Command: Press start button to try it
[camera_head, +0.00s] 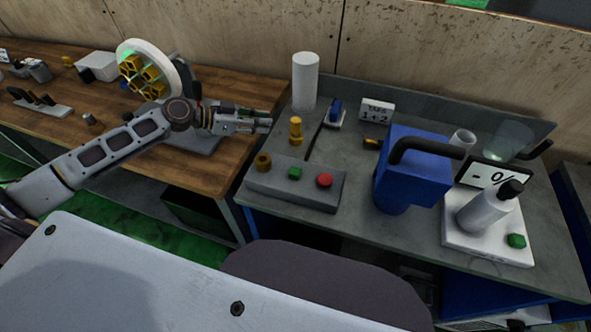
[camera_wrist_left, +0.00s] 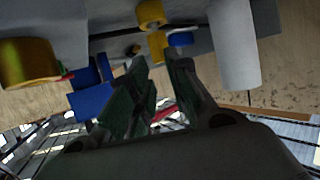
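A low grey control box (camera_head: 275,187) sits at the front left of the grey bench. It carries a green button (camera_head: 295,173), a red button (camera_head: 325,180) and a brass knob (camera_head: 263,161). No label tells which is the start button. Another green button (camera_head: 516,241) sits on a white device (camera_head: 478,237) at the right. My left gripper (camera_head: 268,122) is above the bench's left edge, behind and left of the control box, apart from the buttons. In the left wrist view its fingers (camera_wrist_left: 158,58) are apart with nothing between them. My right gripper is out of view.
A yellow post (camera_head: 295,130) and a white cylinder (camera_head: 305,80) stand just right of my left gripper. A blue machine (camera_head: 412,165) with a black arm stands mid-bench.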

